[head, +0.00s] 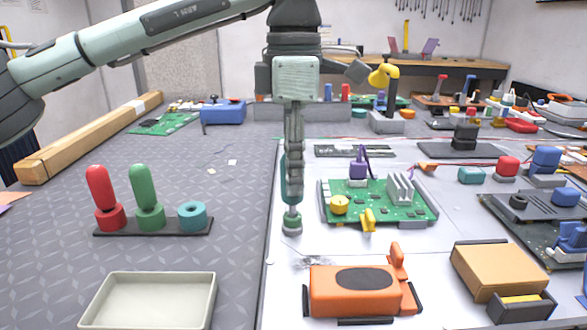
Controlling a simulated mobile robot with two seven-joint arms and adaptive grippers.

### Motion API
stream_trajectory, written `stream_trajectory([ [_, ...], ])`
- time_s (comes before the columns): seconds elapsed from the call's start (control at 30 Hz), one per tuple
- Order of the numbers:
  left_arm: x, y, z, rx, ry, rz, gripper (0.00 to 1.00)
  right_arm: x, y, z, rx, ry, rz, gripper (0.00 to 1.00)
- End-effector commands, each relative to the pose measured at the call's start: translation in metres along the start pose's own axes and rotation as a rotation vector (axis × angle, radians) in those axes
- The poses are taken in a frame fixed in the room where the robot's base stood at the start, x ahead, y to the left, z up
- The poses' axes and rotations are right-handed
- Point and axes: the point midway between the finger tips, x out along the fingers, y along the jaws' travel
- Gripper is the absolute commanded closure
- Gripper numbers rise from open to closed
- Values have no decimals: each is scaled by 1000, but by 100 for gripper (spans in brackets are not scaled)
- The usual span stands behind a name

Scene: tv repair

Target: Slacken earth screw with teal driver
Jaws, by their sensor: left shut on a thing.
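My left gripper (294,175) points straight down, its fingers shut on the teal driver (284,180), which is largely hidden behind them. Below the driver is a small grey-green round piece (291,226) on the white work surface (285,265); it could be the earth screw or its post. The driver seems to reach down to it, but I cannot tell whether they touch. The driver rack (150,230) at left holds a red driver (101,190) and a green driver (145,190); its teal holder (192,216) is empty. My right gripper is out of view.
A green circuit board (375,210) with a yellow knob (340,205) and heatsink lies right of the gripper. An orange tool (355,290) lies in front, with a cardboard-coloured box (500,267) to its right. An empty tray (150,300) sits front left. The grey mat behind the rack is mostly clear.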

Motion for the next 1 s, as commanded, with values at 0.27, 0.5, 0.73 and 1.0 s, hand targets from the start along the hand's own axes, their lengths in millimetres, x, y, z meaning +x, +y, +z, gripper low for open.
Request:
stream_trajectory([
  [0.27,4,0,0,-150,3,-3,100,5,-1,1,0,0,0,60],
  [0.5,2,0,0,-280,3,-5,100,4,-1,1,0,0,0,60],
  [0.73,2,0,0,-216,3,-4,100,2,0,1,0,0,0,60],
  [1.0,1,-1,0,-136,3,-6,100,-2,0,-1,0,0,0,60],
])
